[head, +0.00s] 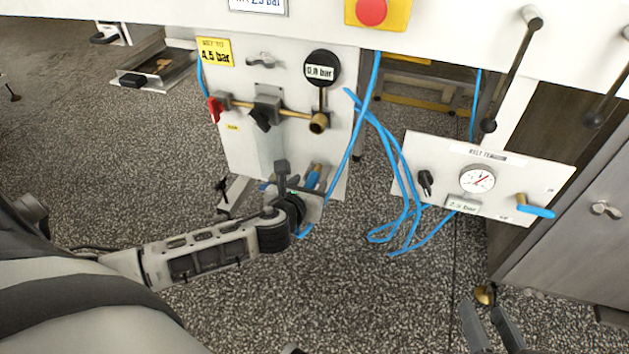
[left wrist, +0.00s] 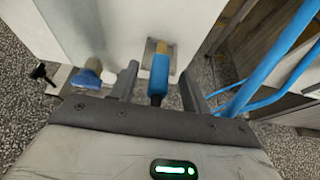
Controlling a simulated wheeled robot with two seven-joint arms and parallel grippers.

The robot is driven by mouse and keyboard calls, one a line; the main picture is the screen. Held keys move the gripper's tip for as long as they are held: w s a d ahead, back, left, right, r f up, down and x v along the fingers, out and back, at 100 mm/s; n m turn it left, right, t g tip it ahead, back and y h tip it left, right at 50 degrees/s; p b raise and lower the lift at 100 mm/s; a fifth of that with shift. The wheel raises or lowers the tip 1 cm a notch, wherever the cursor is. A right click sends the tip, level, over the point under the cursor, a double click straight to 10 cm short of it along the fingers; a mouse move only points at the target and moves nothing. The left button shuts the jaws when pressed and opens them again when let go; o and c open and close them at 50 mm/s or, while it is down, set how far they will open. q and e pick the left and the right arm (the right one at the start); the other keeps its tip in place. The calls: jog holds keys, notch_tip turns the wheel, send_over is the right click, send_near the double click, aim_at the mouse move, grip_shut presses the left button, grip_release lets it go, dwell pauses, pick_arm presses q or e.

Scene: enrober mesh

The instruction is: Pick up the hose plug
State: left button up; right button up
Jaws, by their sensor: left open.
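The hose plug (head: 313,178), a blue sleeve with a brass end, is at the lower edge of the white air panel. In the left wrist view the blue plug (left wrist: 160,74) stands between the fingers, its brass end toward a small plate. My left gripper (head: 298,183) is open around it, with a gap visible on both sides; in the left wrist view the fingers (left wrist: 160,86) flank the plug.
The white panel (head: 245,140) carries a gauge (head: 322,68), a red-handled valve (head: 215,109) and a brass fitting (head: 319,123). Loose blue hose (head: 408,205) hangs to the right, near the belt tension panel (head: 455,160). A second blue part (left wrist: 88,74) sits left of the plug.

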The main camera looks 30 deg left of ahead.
pick_arm(q)
jog(key=shift+w+f, duration=0.2)
jog(key=shift+w, duration=0.15)
jog(key=shift+a, duration=0.1)
jog(key=shift+c, duration=0.4)
grip_shut()
jog(key=shift+r, duration=0.1)
jog(key=shift+r, duration=0.1)
